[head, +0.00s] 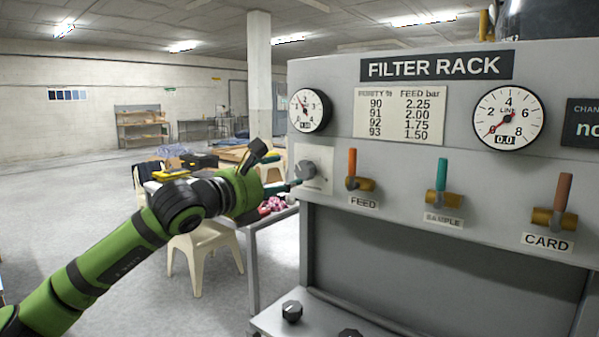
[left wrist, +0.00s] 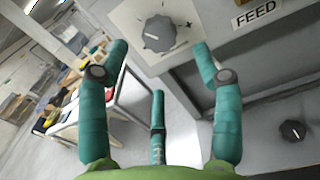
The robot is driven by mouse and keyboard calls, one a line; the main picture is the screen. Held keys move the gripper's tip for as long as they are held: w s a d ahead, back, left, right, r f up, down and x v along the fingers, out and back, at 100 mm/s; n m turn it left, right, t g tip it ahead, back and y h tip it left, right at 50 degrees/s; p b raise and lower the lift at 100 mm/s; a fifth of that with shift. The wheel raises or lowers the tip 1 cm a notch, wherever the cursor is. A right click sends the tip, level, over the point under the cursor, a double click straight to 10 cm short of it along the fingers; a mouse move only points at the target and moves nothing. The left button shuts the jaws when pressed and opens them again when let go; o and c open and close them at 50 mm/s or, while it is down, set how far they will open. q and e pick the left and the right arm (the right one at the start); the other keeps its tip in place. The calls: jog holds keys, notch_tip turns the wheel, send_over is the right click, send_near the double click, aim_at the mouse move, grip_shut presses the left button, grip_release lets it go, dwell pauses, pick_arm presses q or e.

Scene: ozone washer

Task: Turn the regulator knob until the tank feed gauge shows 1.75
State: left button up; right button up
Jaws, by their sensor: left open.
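The grey regulator knob (head: 306,169) sits on a pale plate at the left end of the filter rack panel. It also shows in the left wrist view (left wrist: 158,33), with a white pointer line on its face. My left gripper (head: 281,172) is open, its teal fingers just left of the knob. In the left wrist view, the knob lies beyond the spread fingertips (left wrist: 160,62), and I see no finger closed on it. The gauge above the knob (head: 309,110) has a red needle; its small digits are too blurred to read. My right gripper is not in view.
Feed (head: 352,170), sample (head: 441,188) and card (head: 562,203) valve handles stand right of the knob. A second gauge (head: 508,118) shows 0.0. Dark knobs (head: 292,311) sit on the lower ledge. A cluttered table (head: 250,222) and chair stand behind my arm.

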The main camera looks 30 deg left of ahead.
aim_at(301, 173)
pick_arm(q)
jog(key=w+p, duration=0.1)
jog(key=w, duration=0.1)
jog(key=w+p, duration=0.1)
jog(key=p, duration=0.1)
jog(key=w+p, duration=0.2)
jog(key=shift+w+d+r, duration=0.25)
jog(key=shift+w, duration=0.05)
jog(key=shift+w+d+f+p, duration=0.1)
jog(key=shift+w+f+p, duration=0.1)
jog(key=shift+w+p, duration=0.5)
jog(key=shift+f, duration=0.1)
jog(key=c, duration=1.1)
jog(key=shift+c, duration=0.3)
